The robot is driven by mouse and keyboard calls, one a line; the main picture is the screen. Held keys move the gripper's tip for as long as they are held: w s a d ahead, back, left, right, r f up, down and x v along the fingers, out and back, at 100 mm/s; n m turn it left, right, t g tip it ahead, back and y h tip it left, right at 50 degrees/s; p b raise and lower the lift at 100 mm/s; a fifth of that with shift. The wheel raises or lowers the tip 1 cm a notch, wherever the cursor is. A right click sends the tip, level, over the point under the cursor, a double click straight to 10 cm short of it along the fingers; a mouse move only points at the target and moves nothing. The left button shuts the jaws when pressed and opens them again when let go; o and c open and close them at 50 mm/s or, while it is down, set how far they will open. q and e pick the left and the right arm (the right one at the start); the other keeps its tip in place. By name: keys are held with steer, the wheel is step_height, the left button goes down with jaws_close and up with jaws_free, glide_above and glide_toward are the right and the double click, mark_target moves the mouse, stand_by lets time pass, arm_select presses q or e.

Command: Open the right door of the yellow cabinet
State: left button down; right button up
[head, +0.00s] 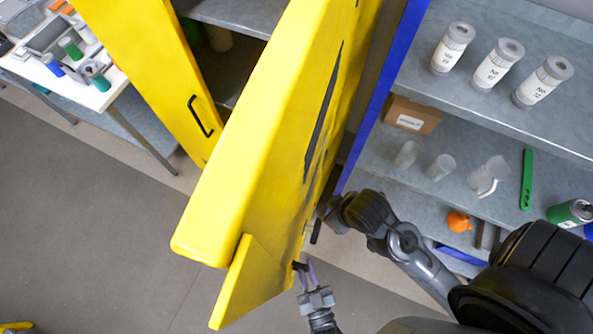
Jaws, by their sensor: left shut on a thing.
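The yellow cabinet (140,60) stands at the top left, and a dark shelved interior shows beside its left door. Its right door (245,130) stands swung open, slanting from top centre towards the bottom. My left gripper (303,271) is at the lower part of the right door's right-hand face. It is shut on the small dark handle (299,266) there, which its fingers partly hide. Another dark arm of mine reaches in from the right towards the same face. No fingers of my right gripper can be made out.
Grey shelves (480,115) on the right hold white-labelled jars (497,65), a brown box (410,115), clear cups and a green tool (527,180). A white table (95,95) with bottles stands at the left.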

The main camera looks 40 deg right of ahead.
arm_select(q)
steer(key=shift+s+d+f, duration=0.15)
steer(key=shift+s+d, duration=0.25)
steer(key=shift+d, duration=0.15)
steer(key=c, duration=1.5)
jaws_free()
steer(key=shift+o, duration=1.4)
steer(key=shift+w+d, duration=0.2)
steer(key=shift+w, duration=0.05)
steer(key=shift+s+a, duration=0.1)
steer(key=b+v, duration=0.2)
steer(key=v, duration=0.8)
steer(key=shift+s+a, duration=0.2)
steer(key=shift+s, duration=0.15)
